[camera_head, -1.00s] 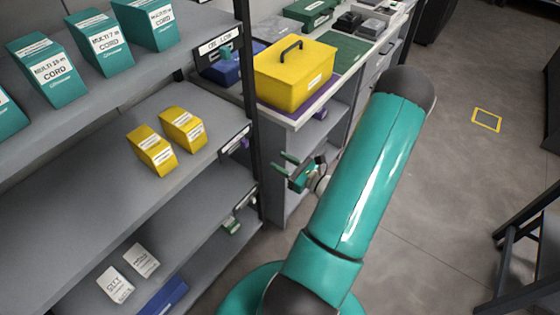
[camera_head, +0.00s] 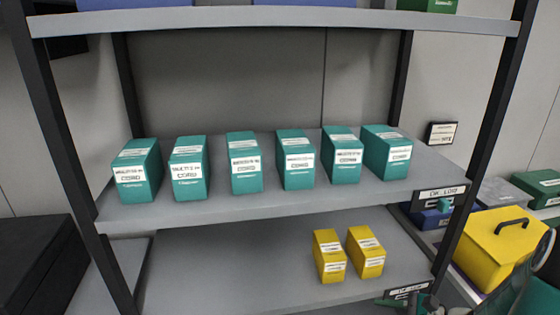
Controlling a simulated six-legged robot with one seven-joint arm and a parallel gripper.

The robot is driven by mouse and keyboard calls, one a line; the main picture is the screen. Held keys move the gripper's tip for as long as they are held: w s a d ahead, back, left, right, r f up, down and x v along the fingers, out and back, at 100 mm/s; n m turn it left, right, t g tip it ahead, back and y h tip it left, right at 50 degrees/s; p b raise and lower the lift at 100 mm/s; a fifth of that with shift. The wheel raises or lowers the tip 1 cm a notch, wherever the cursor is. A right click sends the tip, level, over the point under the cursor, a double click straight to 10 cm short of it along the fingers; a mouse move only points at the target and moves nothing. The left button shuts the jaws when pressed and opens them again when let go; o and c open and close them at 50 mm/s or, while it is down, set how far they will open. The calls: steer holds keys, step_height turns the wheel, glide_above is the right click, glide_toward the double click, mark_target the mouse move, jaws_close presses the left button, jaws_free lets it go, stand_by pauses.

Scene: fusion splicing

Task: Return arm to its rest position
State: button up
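My teal arm (camera_head: 518,288) shows at the bottom right corner, mostly cut off by the picture edge. My gripper (camera_head: 392,300) is small and partly cut off at the bottom, in front of the lower shelf's front edge. Its green fingers look a little apart, with nothing seen between them. No contact with the shelf can be made out.
A grey shelf (camera_head: 270,213) holds a row of teal cord boxes (camera_head: 296,165). Two yellow boxes (camera_head: 348,255) stand on the shelf below (camera_head: 220,268). A yellow case (camera_head: 495,250) sits on a counter at right. A dark box (camera_head: 35,265) stands at left.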

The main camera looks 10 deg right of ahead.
steer(key=s+a+r+n+g+h, duration=0.35)
steer(key=a+r+n+g, duration=0.35)
steer(key=a+n, duration=0.35)
steer(key=s+a+r+n+t+h, duration=0.3)
steer(key=s+a+r+n+h, duration=0.2)
steer(key=r+n, duration=0.5)
steer(key=shift+s+r+t+h, duration=0.15)
steer(key=shift+r+t+h, duration=0.3)
steer(key=shift+h, duration=0.5)
